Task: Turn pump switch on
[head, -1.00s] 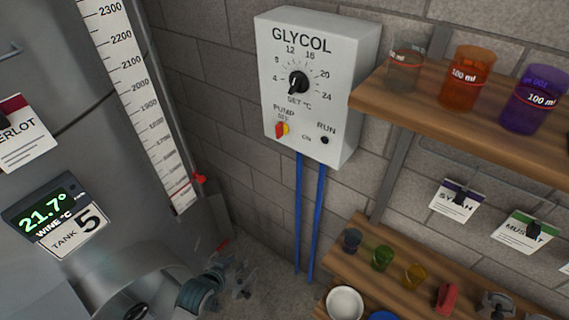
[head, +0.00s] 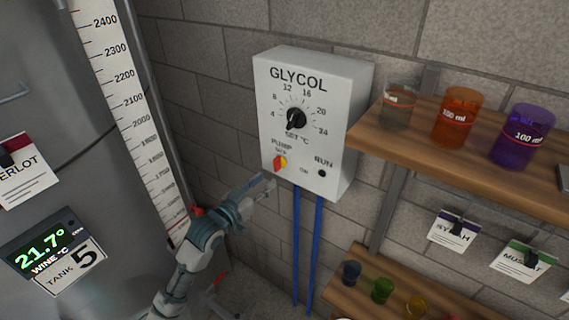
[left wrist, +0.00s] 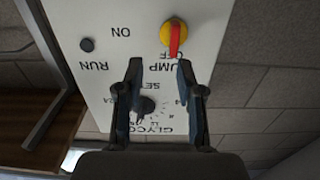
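The pump switch (head: 280,163) is a red handle on a round yellow base at the lower left of the white GLYCOL box (head: 345,130). In the left wrist view, which is upside down, the switch (left wrist: 175,36) has its red handle pointing at the word OFF. The RUN lamp (head: 322,173) is dark. My left gripper (head: 266,186) is in front of the box, just below and left of the switch in the head view. In the left wrist view its fingers (left wrist: 159,66) are apart with nothing between them, and the switch lies beyond the fingertips. My right gripper is not in view.
A black temperature dial (head: 296,118) sits above the switch. Two blue pipes (head: 317,235) run down from the box. A wooden shelf (head: 440,135) with beakers juts out at right. The steel tank (head: 100,190) with a level scale (head: 130,110) stands at left.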

